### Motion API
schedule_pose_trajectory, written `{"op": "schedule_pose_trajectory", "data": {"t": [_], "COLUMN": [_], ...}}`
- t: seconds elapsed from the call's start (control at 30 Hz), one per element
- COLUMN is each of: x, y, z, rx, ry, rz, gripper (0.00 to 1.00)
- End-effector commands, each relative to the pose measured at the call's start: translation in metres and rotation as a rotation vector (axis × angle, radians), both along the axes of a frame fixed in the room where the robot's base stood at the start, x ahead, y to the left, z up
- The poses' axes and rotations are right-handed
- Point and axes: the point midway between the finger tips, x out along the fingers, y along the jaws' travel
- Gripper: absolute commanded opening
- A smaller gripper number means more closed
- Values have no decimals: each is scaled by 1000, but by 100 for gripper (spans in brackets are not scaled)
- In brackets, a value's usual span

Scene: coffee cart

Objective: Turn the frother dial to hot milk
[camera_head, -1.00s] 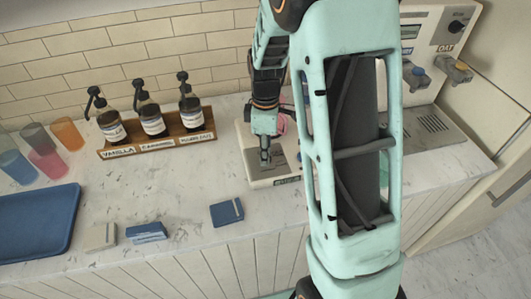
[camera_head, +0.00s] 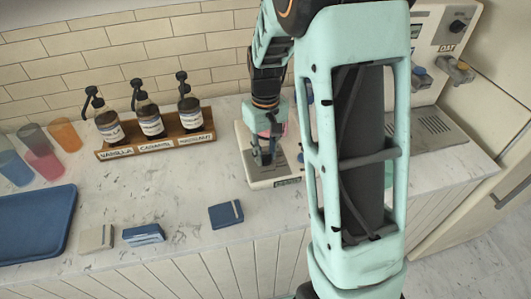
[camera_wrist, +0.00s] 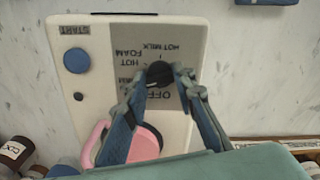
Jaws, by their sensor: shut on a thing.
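The frother (camera_head: 285,182) is a pale machine on the counter, partly hidden behind my arm. In the wrist view its front panel (camera_wrist: 110,30) appears upside down, with a grey dial plate (camera_wrist: 185,45) marked OFF, HOT FOAM and HOT MILK and a partly covered label. The black dial (camera_wrist: 158,71) sits between my fingertips. My gripper (camera_wrist: 160,77) is shut on the dial, with a finger on each side. In the head view my gripper (camera_head: 264,160) reaches down onto the frother. The dial's pointer is too small and covered to read.
A blue START button (camera_wrist: 76,61) and a pink pitcher (camera_wrist: 146,143) are on the frother, near my fingers. A wooden rack (camera_head: 160,147) of syrup bottles stands left of it. A blue box (camera_head: 226,214) lies in front. The espresso machine (camera_head: 432,122) stands right.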

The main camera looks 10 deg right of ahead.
Motion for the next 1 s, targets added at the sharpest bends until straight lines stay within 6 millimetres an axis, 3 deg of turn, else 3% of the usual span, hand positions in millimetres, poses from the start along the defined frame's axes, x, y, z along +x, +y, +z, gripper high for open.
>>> {"op": "schedule_pose_trajectory", "data": {"t": [1.0], "x": [1], "y": [0], "z": [2], "rx": [1], "ry": [-4], "rz": [-966], "gripper": [0]}}
